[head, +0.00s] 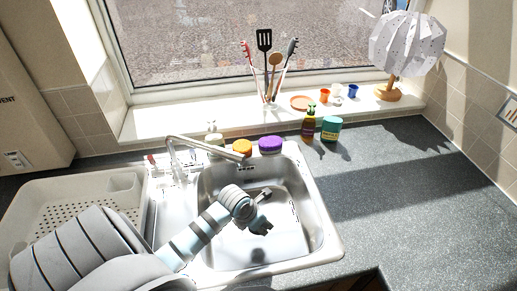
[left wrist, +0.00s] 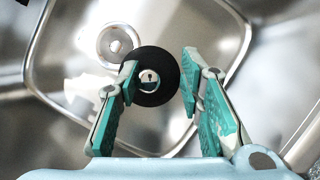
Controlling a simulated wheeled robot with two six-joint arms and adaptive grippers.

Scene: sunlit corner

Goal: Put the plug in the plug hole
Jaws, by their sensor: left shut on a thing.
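The plug (left wrist: 152,82) is a black disc with a metal stud in its middle, seen in the left wrist view. My left gripper (left wrist: 160,66), with teal finger pads, is shut on it. The plug hole (left wrist: 116,42) is a round metal drain in the basin floor, up and left of the plug in that view, and the plug is apart from it. In the head view my left gripper (head: 261,226) is inside the sink basin (head: 310,226); I cannot make out the plug or the plug hole clearly there. My right gripper is not in view.
The tap (head: 205,146) reaches over the basin's back left. A white drying rack (head: 75,186) stands left of the sink. A purple-topped pot (head: 270,144), an orange one (head: 242,147) and bottles (head: 309,122) line the back. The right worktop (head: 400,200) is clear.

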